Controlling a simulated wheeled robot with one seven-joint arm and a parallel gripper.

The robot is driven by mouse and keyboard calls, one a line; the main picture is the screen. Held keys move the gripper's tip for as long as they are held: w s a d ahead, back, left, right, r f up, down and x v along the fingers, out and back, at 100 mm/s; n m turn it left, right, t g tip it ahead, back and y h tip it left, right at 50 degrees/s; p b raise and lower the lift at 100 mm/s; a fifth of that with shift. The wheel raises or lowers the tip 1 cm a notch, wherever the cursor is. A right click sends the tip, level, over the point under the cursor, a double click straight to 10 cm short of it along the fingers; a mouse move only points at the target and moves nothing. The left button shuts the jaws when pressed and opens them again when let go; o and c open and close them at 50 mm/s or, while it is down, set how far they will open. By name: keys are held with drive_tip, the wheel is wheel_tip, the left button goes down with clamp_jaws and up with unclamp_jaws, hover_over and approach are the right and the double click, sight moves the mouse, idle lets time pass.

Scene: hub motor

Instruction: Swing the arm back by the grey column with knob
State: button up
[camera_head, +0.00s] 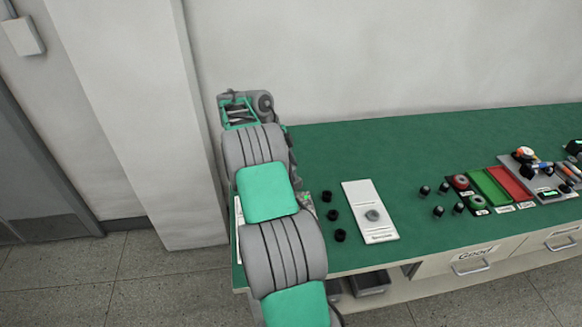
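The green table (430,150) runs right from my arm. Small black parts (333,215) and a white plate with a grey disc (362,195) lie just right of my arm. Green and red trays (490,188) lie farther right. A pale pillar (150,120) stands left of the table.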

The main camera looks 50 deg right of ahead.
drive_tip(key=p+v, duration=0.5)
drive_tip(key=v, duration=0.2)
drive_tip(key=shift+w+a+r, duration=0.15)
drive_tip(key=shift+r, duration=0.2)
